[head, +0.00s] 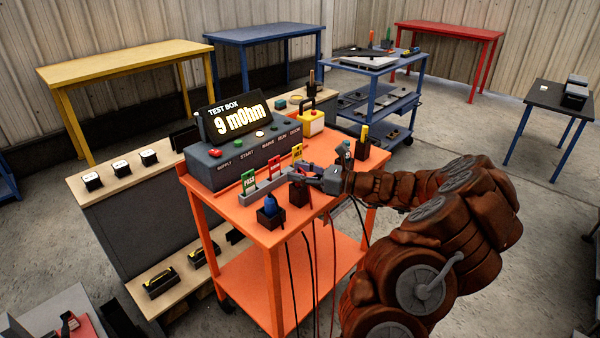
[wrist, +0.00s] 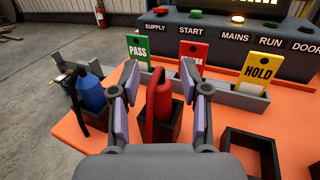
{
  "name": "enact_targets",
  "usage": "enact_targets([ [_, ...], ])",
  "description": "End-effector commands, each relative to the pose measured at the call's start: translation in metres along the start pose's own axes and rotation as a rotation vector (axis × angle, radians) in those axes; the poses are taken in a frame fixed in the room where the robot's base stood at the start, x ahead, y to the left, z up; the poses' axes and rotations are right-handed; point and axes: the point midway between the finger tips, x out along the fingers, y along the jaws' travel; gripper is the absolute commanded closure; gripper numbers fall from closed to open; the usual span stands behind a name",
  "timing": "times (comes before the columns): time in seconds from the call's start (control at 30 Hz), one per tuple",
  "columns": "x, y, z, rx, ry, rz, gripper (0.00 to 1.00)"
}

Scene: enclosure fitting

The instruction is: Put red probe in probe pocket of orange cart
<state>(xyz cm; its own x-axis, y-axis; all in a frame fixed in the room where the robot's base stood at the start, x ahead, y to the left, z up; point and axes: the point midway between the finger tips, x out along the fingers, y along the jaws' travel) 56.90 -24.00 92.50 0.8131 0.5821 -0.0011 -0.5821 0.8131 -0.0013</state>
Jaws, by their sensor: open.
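The red probe (wrist: 158,103) stands upright in the wrist view, its lower part inside a dark square pocket (wrist: 173,128) on the orange cart (head: 262,237). My gripper (wrist: 159,72) is open, with one finger on each side of the probe; gaps show between the fingers and it. In the head view my gripper (head: 310,173) is over the cart top near a dark pocket (head: 299,194), and the probe is largely hidden. A blue probe (wrist: 91,93) stands in another pocket to the left. An empty pocket (wrist: 250,150) is at right.
The test box (head: 222,155) reads 9 mOhm at the cart's back. Green PASS (wrist: 138,47), red and yellow HOLD (wrist: 257,70) cards stand in a grey rack before it. Cables hang over the cart's front. A wooden bench (head: 80,185) stands behind the cart.

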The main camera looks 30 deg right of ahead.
Motion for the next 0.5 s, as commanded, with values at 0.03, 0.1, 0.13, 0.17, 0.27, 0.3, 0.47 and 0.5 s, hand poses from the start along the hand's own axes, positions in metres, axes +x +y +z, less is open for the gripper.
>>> enact_targets([
  [0.03, 0.000, 0.000, 0.000, 0.000, 0.000, 0.000, 0.54],
  [0.1, 0.000, 0.000, 0.000, 0.000, 0.000, 0.000, 0.54],
  [0.13, 0.000, 0.000, 0.000, 0.000, 0.000, 0.000, 0.54],
  [0.17, -0.001, 0.000, 0.001, 0.000, 0.000, 0.000, 0.54],
  [0.27, -0.006, 0.000, 0.000, -0.001, 0.000, -0.001, 0.54],
  [0.3, -0.010, -0.001, 0.000, -0.001, -0.001, -0.001, 0.54],
  [0.47, -0.035, -0.001, 0.000, -0.001, -0.001, -0.003, 0.54],
  [0.5, -0.043, -0.002, 0.000, -0.001, 0.000, -0.005, 0.54],
])
